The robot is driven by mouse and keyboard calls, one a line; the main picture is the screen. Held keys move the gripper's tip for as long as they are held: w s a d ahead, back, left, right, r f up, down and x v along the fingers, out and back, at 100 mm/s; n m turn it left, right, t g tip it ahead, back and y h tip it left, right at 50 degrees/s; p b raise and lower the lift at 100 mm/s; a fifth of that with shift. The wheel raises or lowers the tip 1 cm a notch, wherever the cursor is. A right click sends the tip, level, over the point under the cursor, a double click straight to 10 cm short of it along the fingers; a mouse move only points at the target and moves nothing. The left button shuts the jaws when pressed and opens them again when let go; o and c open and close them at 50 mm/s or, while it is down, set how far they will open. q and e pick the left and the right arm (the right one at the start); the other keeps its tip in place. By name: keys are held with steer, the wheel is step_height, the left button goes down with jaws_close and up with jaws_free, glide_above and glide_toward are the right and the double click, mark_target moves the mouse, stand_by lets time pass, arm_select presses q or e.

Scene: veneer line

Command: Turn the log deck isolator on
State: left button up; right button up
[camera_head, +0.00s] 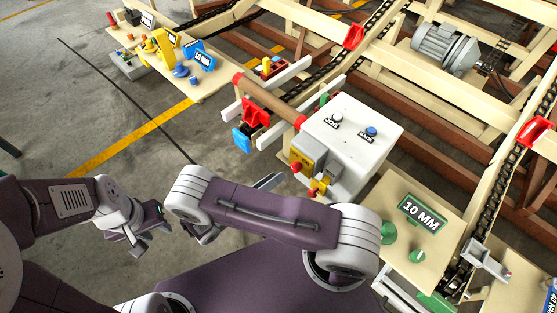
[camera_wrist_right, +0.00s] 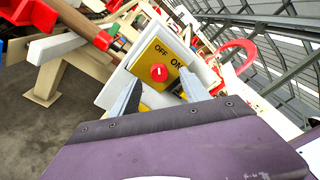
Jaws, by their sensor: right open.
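The isolator is a yellow plate (camera_head: 307,155) on the side of a white control box (camera_head: 352,135). In the right wrist view the plate (camera_wrist_right: 176,54) carries OFF and ON labels and a red knob (camera_wrist_right: 159,73). The knob's small white mark appears to point up towards OFF. My right gripper (camera_wrist_right: 160,84) is open, its fingers pointing at the plate on either side of the knob. It looks short of the knob, though contact is hard to judge. In the head view my right arm partly hides this gripper. My left gripper (camera_head: 138,242) hangs at left, away from the box, and looks empty.
A yellow and red fitting (camera_head: 320,186) sits just below the plate. A red loop (camera_wrist_right: 236,48) shows right of the plate in the wrist view. A red-ended wooden roller (camera_head: 270,100) lies left of the box. A green 10 MM sign (camera_head: 422,213) stands at right. Floor at left is clear.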

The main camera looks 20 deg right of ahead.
mark_target(293, 170)
steer(key=shift+n+t, duration=0.7)
steer(key=shift+t, duration=0.1)
steer(key=d, duration=0.2)
steer(key=d+f, duration=0.1)
steer(key=d, duration=0.1)
steer(key=w+d+p, duration=0.1)
steer(key=d, duration=0.1)
steer(key=shift+d+f, duration=0.25)
steer(key=shift+d, duration=0.15)
steer(key=shift+w+d, duration=0.2)
steer(key=shift+d, duration=0.15)
arm_select(q)
steer(key=shift+s+d+r, duration=0.25)
steer(key=shift+s+r, duration=0.3)
steer(key=shift+r, duration=0.1)
arm_select(e)
jaws_close()
